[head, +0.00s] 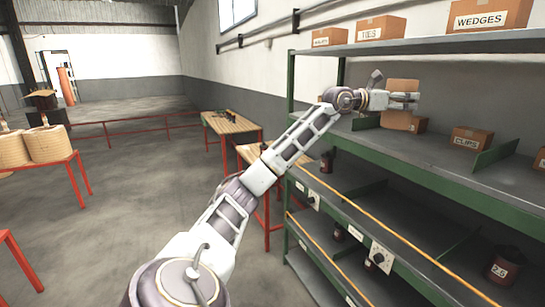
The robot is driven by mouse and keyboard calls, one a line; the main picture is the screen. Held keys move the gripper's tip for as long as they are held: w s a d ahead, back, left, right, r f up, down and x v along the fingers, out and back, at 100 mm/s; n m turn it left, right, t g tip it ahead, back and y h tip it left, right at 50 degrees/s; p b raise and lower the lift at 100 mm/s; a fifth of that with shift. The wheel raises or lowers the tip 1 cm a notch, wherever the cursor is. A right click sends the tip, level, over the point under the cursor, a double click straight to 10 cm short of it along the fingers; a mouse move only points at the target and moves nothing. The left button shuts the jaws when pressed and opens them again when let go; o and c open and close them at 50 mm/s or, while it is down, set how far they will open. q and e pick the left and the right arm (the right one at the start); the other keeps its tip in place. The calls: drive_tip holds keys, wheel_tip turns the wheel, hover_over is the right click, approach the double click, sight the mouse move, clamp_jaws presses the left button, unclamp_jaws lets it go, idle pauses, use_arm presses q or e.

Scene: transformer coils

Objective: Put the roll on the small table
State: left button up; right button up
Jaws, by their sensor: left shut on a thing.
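My left arm reaches up from the bottom of the head view to the green-framed shelf on the right. Small tables with wooden tops and red legs stand left of the shelf: one farther back (232,123) and a nearer one (250,153) partly behind my arm. My right gripper is not in view.
The shelf (450,175) holds cardboard boxes, including a CLIPS box (471,140), with green dividers (494,153) and dark reels below. A red-legged table (60,165) with large coils (47,144) stands at the left. Open floor lies between.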

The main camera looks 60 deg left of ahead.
sight(394, 116)
use_arm(q)
drive_tip(key=shift+d+f, duration=0.15)
drive_tip(key=shift+f, duration=0.2)
drive_tip(key=shift+s+d+f, duration=0.3)
drive_tip(key=shift+s+f, duration=0.1)
drive_tip(key=shift+f, duration=0.1)
drive_tip(key=f, duration=0.1)
drive_tip(key=s+d+f, duration=0.1)
drive_tip(key=f, duration=0.1)
drive_tip(key=shift+s+d+f, duration=0.1)
drive_tip(key=shift+d, duration=0.05)
drive_tip(key=s+d+f+n+y, duration=0.1)
drive_tip(key=s+d+f, duration=0.6)
drive_tip(key=f, duration=1)
drive_tip(key=s+d+f+n+y, duration=0.1)
drive_tip(key=s+d+f, duration=0.6)
drive_tip(key=f, duration=1)
drive_tip(key=s+d+f+n+y, duration=0.1)
drive_tip(key=s+d+f, duration=0.7)
drive_tip(key=f, duration=0.9)
drive_tip(key=shift+s+t+y, duration=0.35)
drive_tip(key=shift+t+y, duration=0.05)
drive_tip(key=shift+y, duration=0.4)
drive_tip(key=shift+f, duration=0.1)
